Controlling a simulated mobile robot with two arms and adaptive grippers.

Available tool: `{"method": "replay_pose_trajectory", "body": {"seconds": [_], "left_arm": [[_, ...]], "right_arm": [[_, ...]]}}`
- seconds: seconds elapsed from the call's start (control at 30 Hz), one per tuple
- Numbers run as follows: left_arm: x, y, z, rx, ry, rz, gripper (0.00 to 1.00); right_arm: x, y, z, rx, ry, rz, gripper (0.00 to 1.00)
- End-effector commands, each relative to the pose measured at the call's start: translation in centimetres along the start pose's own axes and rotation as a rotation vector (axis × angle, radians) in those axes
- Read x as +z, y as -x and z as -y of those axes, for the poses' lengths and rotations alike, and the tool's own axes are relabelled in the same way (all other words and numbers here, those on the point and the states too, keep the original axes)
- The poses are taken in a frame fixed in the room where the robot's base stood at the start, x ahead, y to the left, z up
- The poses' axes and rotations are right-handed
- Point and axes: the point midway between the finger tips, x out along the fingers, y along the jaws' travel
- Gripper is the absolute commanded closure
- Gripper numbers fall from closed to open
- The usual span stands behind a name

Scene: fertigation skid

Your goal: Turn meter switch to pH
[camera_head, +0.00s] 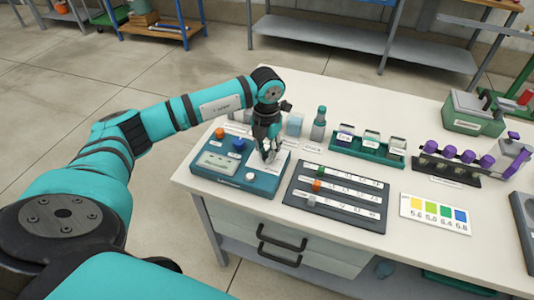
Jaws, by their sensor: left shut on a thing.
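The meter (265,186) is a teal box at the front left of the table, with a pale display (217,161). It carries an orange knob (219,133), a blue knob (239,144) and a white knob (249,177). My left gripper (269,156) points down at the right part of the meter's top. Its fingers are closed around a small part there, which looks like the meter switch. The fingers mostly hide this switch, and I cannot read its setting. My right gripper is not in view.
Right of the meter lies a dark slider panel (345,217) with orange, green and grey sliders. A pH colour card (435,213) lies further right. Behind stand a grey-green bottle (318,126), a green rack (365,152) of small jars and a rack of purple-capped tubes (447,166).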

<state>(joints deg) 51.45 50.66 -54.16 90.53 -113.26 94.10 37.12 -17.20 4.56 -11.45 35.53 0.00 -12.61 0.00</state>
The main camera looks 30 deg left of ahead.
Motion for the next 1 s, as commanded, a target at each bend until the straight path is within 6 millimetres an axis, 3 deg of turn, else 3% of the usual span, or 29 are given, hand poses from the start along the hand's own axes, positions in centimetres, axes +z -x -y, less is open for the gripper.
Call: {"method": "replay_pose_trajectory", "body": {"seconds": [0.3, 0.8, 0.83, 1.0], "left_arm": [[0.11, 0.14, -0.11, 0.001, -0.106, 0.004, 1.00], [0.14, 0.22, -0.12, 0.000, -0.124, 0.005, 1.00], [0.14, 0.22, -0.12, 0.000, -0.123, 0.005, 0.86], [0.10, 0.15, -0.11, 0.000, -0.123, 0.003, 0.65]], "right_arm": [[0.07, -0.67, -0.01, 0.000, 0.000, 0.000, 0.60], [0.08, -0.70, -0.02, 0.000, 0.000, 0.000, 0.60], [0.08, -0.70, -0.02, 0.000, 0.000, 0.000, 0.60], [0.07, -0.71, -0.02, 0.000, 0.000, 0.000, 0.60]]}}
